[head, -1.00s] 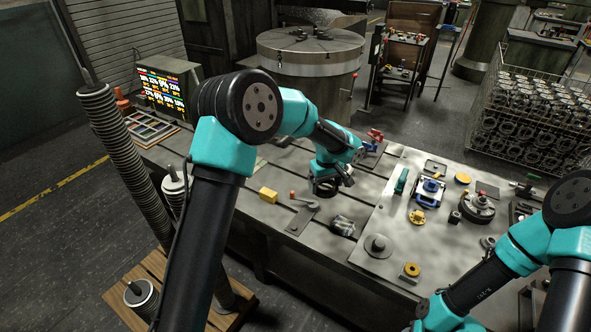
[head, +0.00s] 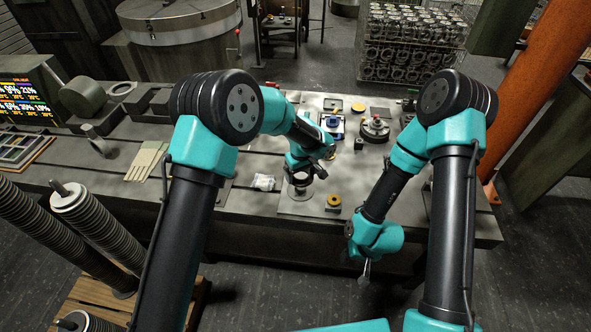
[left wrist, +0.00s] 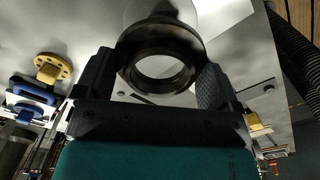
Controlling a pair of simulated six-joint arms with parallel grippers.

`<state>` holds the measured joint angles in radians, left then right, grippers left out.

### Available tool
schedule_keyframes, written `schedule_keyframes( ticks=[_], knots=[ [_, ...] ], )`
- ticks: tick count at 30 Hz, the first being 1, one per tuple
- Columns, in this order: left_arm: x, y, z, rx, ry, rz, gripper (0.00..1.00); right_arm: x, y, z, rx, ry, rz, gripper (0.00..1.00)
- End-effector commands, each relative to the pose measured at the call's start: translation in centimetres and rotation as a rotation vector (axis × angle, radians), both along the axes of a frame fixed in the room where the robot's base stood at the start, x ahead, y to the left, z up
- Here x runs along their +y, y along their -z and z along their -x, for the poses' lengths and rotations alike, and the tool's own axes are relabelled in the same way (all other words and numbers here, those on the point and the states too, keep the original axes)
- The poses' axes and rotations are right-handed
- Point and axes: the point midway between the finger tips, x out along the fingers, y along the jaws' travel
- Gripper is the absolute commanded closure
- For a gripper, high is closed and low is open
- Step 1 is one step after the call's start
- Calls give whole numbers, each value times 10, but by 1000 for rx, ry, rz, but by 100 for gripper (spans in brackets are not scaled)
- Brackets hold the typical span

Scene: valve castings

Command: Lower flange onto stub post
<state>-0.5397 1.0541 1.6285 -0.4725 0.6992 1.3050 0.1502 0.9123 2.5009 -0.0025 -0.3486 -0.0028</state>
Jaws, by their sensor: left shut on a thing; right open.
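My left gripper (head: 300,174) is shut on a dark ring-shaped flange (left wrist: 160,62). In the left wrist view the flange sits between the two fingers with its hole open. In the head view the flange (head: 301,181) is directly over the stub post's round grey base (head: 299,194). The post itself is hidden by the flange and gripper, so I cannot tell whether they touch. A pale disc, apparently that base (left wrist: 200,14), shows behind the flange in the left wrist view. My right gripper (head: 366,268) is open and empty, hanging low beyond the table's front edge.
A yellow round part (head: 333,201) lies just right of the post. A blue fixture (head: 332,122) and a dark round casting (head: 375,129) stand farther back. Table between gloves and packet is partly hidden by my arm.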

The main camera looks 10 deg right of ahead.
Motion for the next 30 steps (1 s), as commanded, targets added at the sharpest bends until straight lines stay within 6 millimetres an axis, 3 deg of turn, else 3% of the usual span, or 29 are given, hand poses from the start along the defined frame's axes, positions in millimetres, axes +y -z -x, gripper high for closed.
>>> schedule_keyframes(
  ticks=[8, 22, 30],
  knots=[
    [0, 1, 0, -1, -1, 0, 51, 0, 0, 0, 0, 0, 0, 57],
    [0, 33, 0, 0, -2, 0, 51, 0, 0, 0, 0, 0, 0, 57],
    [0, 39, 0, -1, -1, 0, 51, 0, 0, 0, 0, 0, 0, 57]
  ],
)
